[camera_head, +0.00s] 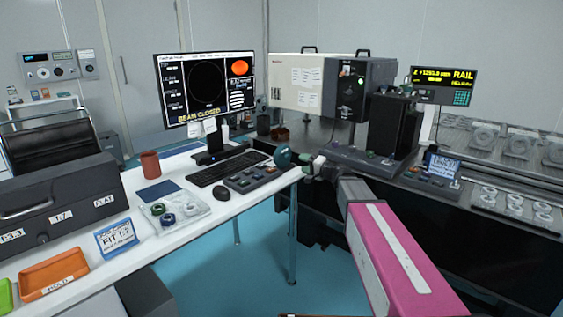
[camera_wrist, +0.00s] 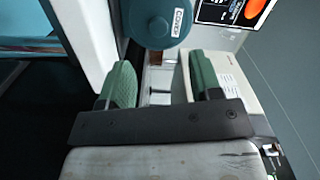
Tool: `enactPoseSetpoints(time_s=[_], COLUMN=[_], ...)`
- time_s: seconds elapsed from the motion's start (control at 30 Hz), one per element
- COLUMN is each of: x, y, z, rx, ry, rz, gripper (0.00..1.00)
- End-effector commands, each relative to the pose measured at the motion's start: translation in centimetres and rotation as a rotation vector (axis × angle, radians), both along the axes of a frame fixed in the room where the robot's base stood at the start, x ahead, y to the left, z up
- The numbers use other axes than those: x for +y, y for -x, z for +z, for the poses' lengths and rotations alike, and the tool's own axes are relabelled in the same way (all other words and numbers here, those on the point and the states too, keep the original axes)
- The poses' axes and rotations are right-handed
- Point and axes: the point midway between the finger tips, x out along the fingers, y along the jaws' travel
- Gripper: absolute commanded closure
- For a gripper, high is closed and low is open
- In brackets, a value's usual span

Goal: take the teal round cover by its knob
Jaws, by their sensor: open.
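The teal round cover (camera_head: 283,156) shows at the right end of the white desk, just left of my gripper (camera_head: 314,166) in the head view. In the wrist view the cover (camera_wrist: 147,12) is at the top, cut off by the frame edge, with a white label on it. A small darker round spot on its face looks like the knob (camera_wrist: 158,27). My gripper (camera_wrist: 161,65) is open, with its green finger pads apart and nothing between them. The cover lies beyond the fingertips, in line with the gap. I cannot tell the exact distance.
The white desk (camera_head: 190,228) holds a monitor (camera_head: 205,90), a keyboard (camera_head: 228,167), a button box (camera_head: 252,178) and a clear tray with rings (camera_head: 172,212). A dark optical table with instruments (camera_head: 400,178) stands to the right. Blue floor shows between desk and table.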

Motion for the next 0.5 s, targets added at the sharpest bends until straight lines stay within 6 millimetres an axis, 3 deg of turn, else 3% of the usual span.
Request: enactPoseSetpoints(time_s=[0.2, 0.5], x=[2.7, 4.4], y=[-2.1, -3.5], z=[-0.1, -0.2], rx=[0.0, 0.0], ry=[0.0, 0.0], rz=[0.002, 0.002], gripper=[0.42, 0.42])
